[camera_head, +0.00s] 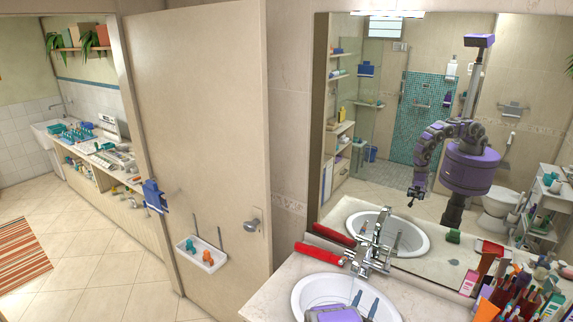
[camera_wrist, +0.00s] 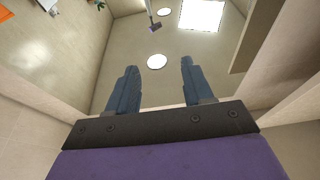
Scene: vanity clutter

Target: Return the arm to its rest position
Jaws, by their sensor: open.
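My gripper (camera_head: 366,299) shows at the bottom of the head view, a purple body with two blue-grey fingers in front of the white sink basin (camera_head: 308,288). In the wrist view my gripper (camera_wrist: 158,68) is open, its two fingers spread with nothing between them. The wrist view looks up toward the ceiling (camera_wrist: 130,45), with round lights and a bright square panel. My purple and grey arm also appears in the mirror (camera_head: 345,190), bent, with a dark gripper hanging down.
A chrome faucet (camera_head: 370,255) stands behind the basin, with a red object (camera_head: 318,254) beside it on the counter (camera_head: 268,298). Several bottles and brushes (camera_head: 520,290) crowd the right. A beige door (camera_head: 200,120) with a white hanging tray (camera_head: 200,262) stands left. Floor (camera_head: 90,260) is open beyond it.

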